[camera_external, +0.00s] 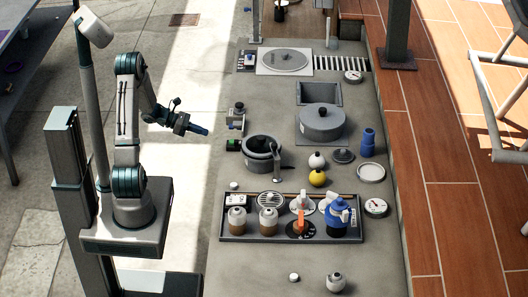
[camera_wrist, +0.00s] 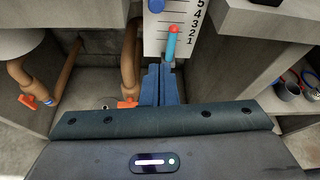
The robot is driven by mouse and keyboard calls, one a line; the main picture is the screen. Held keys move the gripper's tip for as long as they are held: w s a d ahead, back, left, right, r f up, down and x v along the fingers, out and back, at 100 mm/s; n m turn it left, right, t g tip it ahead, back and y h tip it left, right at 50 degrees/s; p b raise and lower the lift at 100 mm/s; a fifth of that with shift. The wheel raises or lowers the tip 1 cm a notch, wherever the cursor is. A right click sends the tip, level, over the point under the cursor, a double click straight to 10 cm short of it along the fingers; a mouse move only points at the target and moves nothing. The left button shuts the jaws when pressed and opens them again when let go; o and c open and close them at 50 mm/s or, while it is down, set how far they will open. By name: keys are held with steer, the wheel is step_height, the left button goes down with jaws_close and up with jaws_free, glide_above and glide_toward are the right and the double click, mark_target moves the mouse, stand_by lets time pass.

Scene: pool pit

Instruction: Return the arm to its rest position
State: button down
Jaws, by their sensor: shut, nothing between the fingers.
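My arm stands at the left in the external view, its links folded up and its wrist reaching toward the counter. My gripper (camera_external: 200,131) points right, short of the counter's left edge, and holds nothing. In the wrist view its blue fingers (camera_wrist: 161,85) are together. Beyond them is a white numbered scale (camera_wrist: 180,22) with a red-and-blue marker (camera_wrist: 172,42). The gripper touches nothing that I can see.
The grey counter (camera_external: 230,270) carries a dark pot (camera_external: 260,147), a lidded round vessel (camera_external: 322,122), and a black tray (camera_external: 345,235) with several jars. In the wrist view, copper pipes (camera_wrist: 128,60) with orange handles are at the left, and a shelf with cups (camera_wrist: 288,88) is at the right.

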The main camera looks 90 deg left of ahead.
steer(key=shift+s+r, duration=0.1)
steer(key=shift+s, duration=0.15)
stand_by(0.4)
steer(key=w+d+r+m+g+h, duration=0.1)
steer(key=w+d+r+m+g, duration=0.1)
steer(key=d+m, duration=0.4)
steer(key=w+d+r+m+g+h+p, duration=0.1)
steer(key=w+d+r+m+g+h, duration=0.1)
steer(key=d, duration=0.6)
steer(key=w+d+r+m+g+h, duration=0.2)
steer(key=w+d+r+m, duration=0.4)
steer(key=m, duration=0.3)
steer(key=shift+d+m+g, duration=0.3)
steer(key=shift+d+g, duration=0.15)
steer(key=shift+g, duration=0.35)
steer(key=s+d+r+m+g+y+p, duration=0.1)
steer(key=s+d+r+m+g+y, duration=0.15)
steer(key=d+m, duration=0.75)
steer(key=s+d+r+m+g+y+p, duration=0.1)
steer(key=s+d+r+m+y, duration=0.25)
steer(key=d+m, duration=0.65)
step_height(320, 180, down, 41)
steer(key=g+b, duration=0.1)
steer(key=b, duration=3.7)
steer(key=shift+w+r, duration=0.2)
steer(key=shift+w, duration=0.05)
